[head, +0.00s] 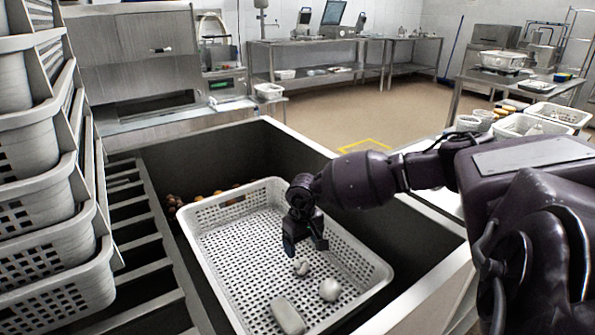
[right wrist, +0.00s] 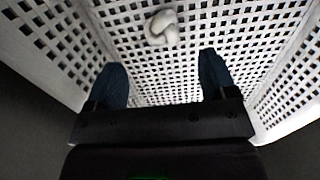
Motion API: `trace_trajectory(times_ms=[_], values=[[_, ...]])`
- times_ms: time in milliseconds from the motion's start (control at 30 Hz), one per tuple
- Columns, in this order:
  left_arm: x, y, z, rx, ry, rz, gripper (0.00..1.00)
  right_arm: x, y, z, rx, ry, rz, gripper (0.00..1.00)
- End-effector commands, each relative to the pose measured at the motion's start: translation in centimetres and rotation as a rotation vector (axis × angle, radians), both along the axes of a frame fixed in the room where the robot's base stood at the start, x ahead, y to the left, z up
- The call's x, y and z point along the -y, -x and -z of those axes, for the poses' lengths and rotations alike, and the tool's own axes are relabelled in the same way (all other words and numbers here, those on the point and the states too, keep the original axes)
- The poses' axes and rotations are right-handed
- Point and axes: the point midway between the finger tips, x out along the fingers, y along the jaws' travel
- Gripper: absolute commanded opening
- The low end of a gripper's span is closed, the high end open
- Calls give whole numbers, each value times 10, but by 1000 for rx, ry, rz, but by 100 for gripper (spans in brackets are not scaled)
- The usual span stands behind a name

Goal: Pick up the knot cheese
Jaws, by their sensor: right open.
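The knot cheese (head: 301,266) is a small whitish lump lying on the floor of the white perforated basket (head: 225,240). It also shows in the right wrist view as a twisted white piece (right wrist: 161,27), ahead of the fingertips. My right gripper (head: 305,244) is open and points down inside the basket, just above and behind the knot cheese in the head view. In the right wrist view its two dark fingers (right wrist: 163,80) stand apart with only basket floor between them. My left gripper is not in view.
A round white cheese (head: 329,289) and an oblong white piece (head: 287,315) lie near the knot cheese. The basket sits in a dark deep bin (head: 165,165). Stacked baskets (head: 45,200) stand at the left. Several brownish round items (head: 173,203) lie behind the basket.

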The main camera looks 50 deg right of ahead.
Motion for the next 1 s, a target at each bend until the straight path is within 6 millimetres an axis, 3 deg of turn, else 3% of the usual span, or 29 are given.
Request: trace_trajectory(times_ms=[100,367,667,967,1000], values=[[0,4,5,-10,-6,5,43,-1,1,23,-7,-4,1,78],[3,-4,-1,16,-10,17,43,-1,0,38,-3,-3,3,78],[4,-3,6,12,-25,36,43,0,1,79,-6,-6,3,78],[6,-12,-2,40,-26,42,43,0,-1,81,0,-4,2,78],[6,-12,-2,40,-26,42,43,0,-1,81,0,-4,2,72]])
